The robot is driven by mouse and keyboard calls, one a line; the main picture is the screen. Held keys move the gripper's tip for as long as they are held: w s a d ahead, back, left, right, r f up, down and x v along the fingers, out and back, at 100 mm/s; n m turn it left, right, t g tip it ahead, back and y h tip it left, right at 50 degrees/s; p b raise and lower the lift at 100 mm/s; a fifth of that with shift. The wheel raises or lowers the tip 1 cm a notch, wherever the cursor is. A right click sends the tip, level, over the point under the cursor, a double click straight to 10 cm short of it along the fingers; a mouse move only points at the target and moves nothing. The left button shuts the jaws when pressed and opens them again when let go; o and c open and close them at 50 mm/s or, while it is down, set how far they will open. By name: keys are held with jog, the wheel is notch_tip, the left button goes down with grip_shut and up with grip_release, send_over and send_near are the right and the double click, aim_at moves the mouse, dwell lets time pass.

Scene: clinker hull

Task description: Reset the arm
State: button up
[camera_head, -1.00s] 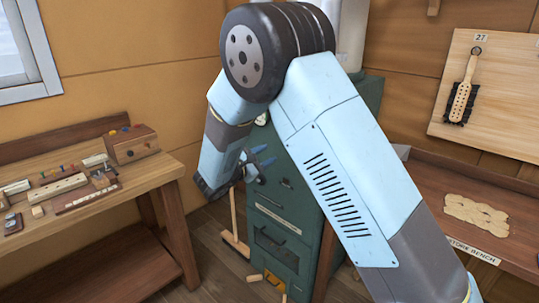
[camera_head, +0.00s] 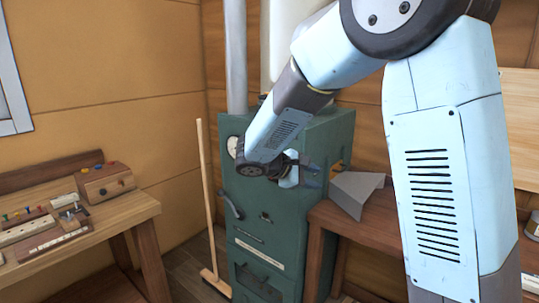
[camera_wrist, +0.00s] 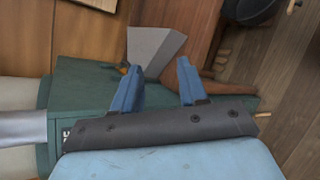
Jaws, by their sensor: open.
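My gripper (camera_head: 314,172) is open and empty, held in front of the upper part of the green cabinet in the head view. My blue-white arm rises at the right of that view and bends over to the left. In the wrist view, the two blue fingers of my gripper (camera_wrist: 158,72) stand apart with nothing between them. The green cabinet (camera_head: 262,215) is partly hidden by the arm and also shows in the wrist view (camera_wrist: 85,90).
A grey angular piece (camera_head: 352,192) rests on the wooden bench (camera_head: 385,228) at right, beyond the fingers in the wrist view (camera_wrist: 152,50). A broom (camera_head: 205,190) leans by the cabinet. A left workbench (camera_head: 130,215) carries a box (camera_head: 105,182) and small parts.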

jog(key=s+d+r+m+g+y, duration=0.35)
jog(key=s+d+m+y, duration=0.2)
jog(key=s+d, duration=0.65)
jog(key=s+r+m+t+y, duration=0.1)
jog(key=s+r+m+y, duration=0.1)
jog(key=s+m, duration=0.2)
jog(key=s+r+m+t+y, duration=0.1)
jog(key=s+m+t+y, duration=0.1)
jog(key=s, duration=0.9)
jog(key=shift+s+a+r+m+y, duration=0.3)
jog(key=shift+r+m+y, duration=0.1)
jog(key=shift+m+y, duration=0.4)
jog(key=shift+d+t, duration=0.15)
jog(key=shift+t, duration=0.1)
